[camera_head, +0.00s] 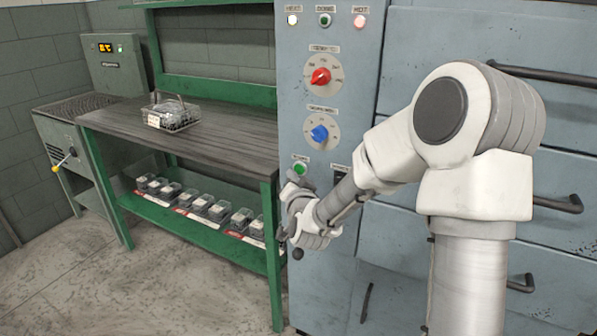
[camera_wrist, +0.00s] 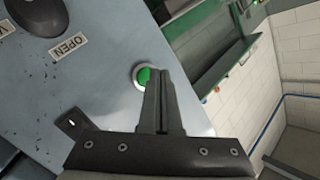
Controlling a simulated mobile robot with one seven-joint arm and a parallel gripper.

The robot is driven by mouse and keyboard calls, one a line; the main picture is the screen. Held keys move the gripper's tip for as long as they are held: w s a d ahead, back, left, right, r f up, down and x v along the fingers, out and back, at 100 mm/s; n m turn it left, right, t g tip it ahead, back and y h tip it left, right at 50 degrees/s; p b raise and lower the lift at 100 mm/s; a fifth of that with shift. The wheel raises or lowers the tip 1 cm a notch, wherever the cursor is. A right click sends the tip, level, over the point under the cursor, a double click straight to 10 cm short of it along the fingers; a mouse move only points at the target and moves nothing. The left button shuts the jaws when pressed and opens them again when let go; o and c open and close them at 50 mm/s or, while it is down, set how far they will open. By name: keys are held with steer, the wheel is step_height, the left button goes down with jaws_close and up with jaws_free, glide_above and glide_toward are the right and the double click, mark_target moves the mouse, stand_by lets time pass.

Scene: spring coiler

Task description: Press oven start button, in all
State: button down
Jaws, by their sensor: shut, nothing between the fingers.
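The oven's control panel (camera_head: 325,120) is a tall blue-grey face with a red knob and a blue knob. A green button (camera_head: 301,169) sits low on it, under a small label. In the wrist view the green button (camera_wrist: 144,77) has a pale ring, and the fingers partly cover its right side. My gripper (camera_head: 292,180) is at the panel's lower part, just below and left of the button. In the wrist view my gripper (camera_wrist: 163,75) is shut and empty, its tips beside the button. I cannot tell whether they touch it.
A black control (camera_wrist: 40,15) with an OPEN label is on the same panel. A green workbench (camera_head: 190,140) with a clear bin (camera_head: 173,117) on top stands left of the oven, several small containers on its lower shelf. Oven drawers with handles (camera_head: 560,203) are at right.

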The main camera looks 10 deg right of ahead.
steer(key=s+a, duration=0.1)
steer(key=s, duration=0.1)
steer(key=s+a+b, duration=0.1)
steer(key=s+a, duration=0.1)
steer(key=shift+a, duration=0.1)
stand_by(0.4)
stand_by(0.5)
